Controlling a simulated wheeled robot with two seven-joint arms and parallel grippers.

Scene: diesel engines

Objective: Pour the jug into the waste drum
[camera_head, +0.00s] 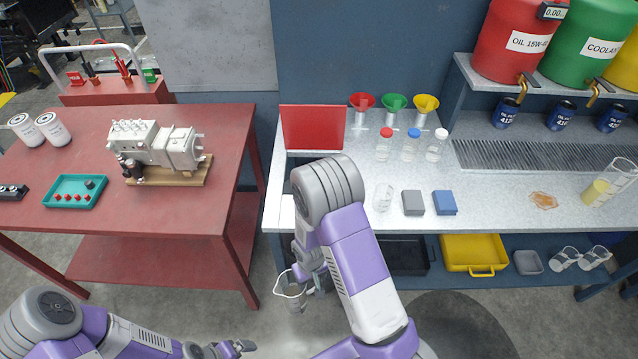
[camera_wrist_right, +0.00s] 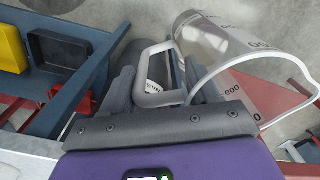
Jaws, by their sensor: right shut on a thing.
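A clear jug (camera_head: 290,288) with graduation marks hangs above the floor in the gap between the red bench and the grey bench. It fills the upper right of the right wrist view (camera_wrist_right: 235,45). My right gripper (camera_head: 313,281) is shut on its handle (camera_wrist_right: 152,92), which sits between the two fingers in the wrist view. I cannot tell whether the jug holds liquid. Partial lettering behind the handle, perhaps on the waste drum, shows in the wrist view; the drum itself is mostly hidden. My left gripper (camera_head: 238,348) is low at the bottom; its jaw opening is unclear.
The grey bench (camera_head: 470,210) holds bottles, funnels, a grey block and a blue block. A second jug with yellow liquid (camera_head: 600,190) stands at its right. A yellow tray (camera_head: 472,252) is on the lower shelf. The red bench (camera_head: 80,215) carries a pump.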

